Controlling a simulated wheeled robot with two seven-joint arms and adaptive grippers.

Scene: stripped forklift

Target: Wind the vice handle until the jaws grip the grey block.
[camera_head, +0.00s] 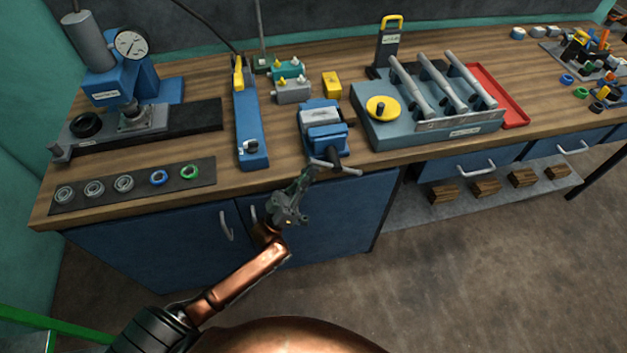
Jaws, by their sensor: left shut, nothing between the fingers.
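The blue vice (324,138) stands at the front edge of the bench, right of the middle of the head view. Its handle (341,169) is a grey bar that sticks out over the edge, roughly crosswise. A grey piece (319,114) shows at the top of the vice, between blue parts; it looks like the grey block, but I cannot tell whether the jaws touch it. My left gripper (307,172) is shut and empty, in front of the bench edge. Its fingertips are close to the handle's left end; I cannot tell whether they touch it. My right gripper is out of view.
A long blue tool (250,135) lies left of the vice. A grey-blue box (383,131) with a yellow knob and several grey levers stands close on the right. A press (112,85) and a dark mat (135,186) with several rings are at the left. Blue cabinet doors (340,220) are below.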

